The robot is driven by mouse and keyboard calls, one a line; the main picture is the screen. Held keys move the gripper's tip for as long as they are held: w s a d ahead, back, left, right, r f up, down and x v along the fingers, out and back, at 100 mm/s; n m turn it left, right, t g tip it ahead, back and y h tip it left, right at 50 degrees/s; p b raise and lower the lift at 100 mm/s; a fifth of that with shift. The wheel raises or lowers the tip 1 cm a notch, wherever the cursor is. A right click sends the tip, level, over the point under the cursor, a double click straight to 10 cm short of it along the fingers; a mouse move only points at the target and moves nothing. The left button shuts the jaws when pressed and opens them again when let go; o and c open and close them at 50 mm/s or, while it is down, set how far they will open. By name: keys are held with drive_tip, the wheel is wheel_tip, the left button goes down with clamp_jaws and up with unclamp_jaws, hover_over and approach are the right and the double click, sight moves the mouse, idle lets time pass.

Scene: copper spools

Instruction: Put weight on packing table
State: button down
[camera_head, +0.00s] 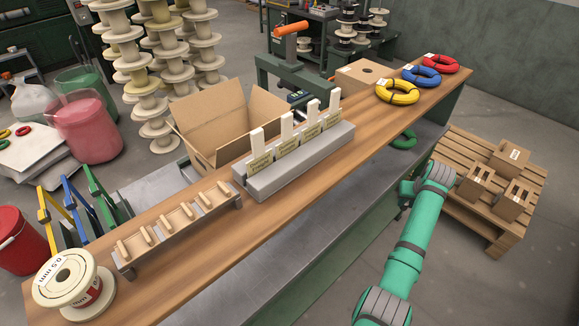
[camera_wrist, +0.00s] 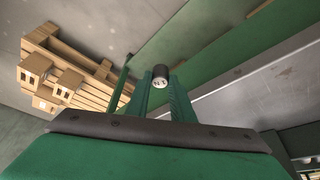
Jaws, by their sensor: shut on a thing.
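The packing table (camera_head: 250,222) has a long wooden top that runs diagonally across the head view. The weight (camera_wrist: 160,77) is a small dark cylinder with a pale lettered end face. It shows in the wrist view between the two green fingers of my gripper (camera_wrist: 160,88), which is shut on it. In the head view my green arm reaches up at the right, beside the table's near long side. The gripper and weight cannot be made out clearly there. The weight is off the tabletop.
A pallet with boxes (camera_head: 490,185) stands right. A bare wood strip runs along the near edge.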

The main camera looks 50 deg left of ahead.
drive_tip(key=w+a+r+n, duration=0.1)
drive_tip(key=w+r+n, duration=0.1)
drive_tip(key=w+r, duration=0.55)
drive_tip(key=s+a, duration=0.4)
drive_tip(key=s, duration=0.6)
drive_tip(key=s+a, duration=0.5)
drive_tip(key=s, duration=0.4)
drive_tip(key=f, duration=0.4)
drive_tip(key=shift+s+d+f, duration=0.15)
drive_tip(key=shift+d+f, duration=0.05)
drive_tip(key=shift+f, duration=0.15)
drive_tip(key=shift+s+f+y, duration=0.1)
drive_tip(key=shift+f+y, duration=0.05)
drive_tip(key=shift+y, duration=0.15)
drive_tip(key=shift+f, duration=0.15)
drive_tip(key=c, duration=1.5)
unclamp_jaws()
drive_tip(key=shift+c, duration=0.2)
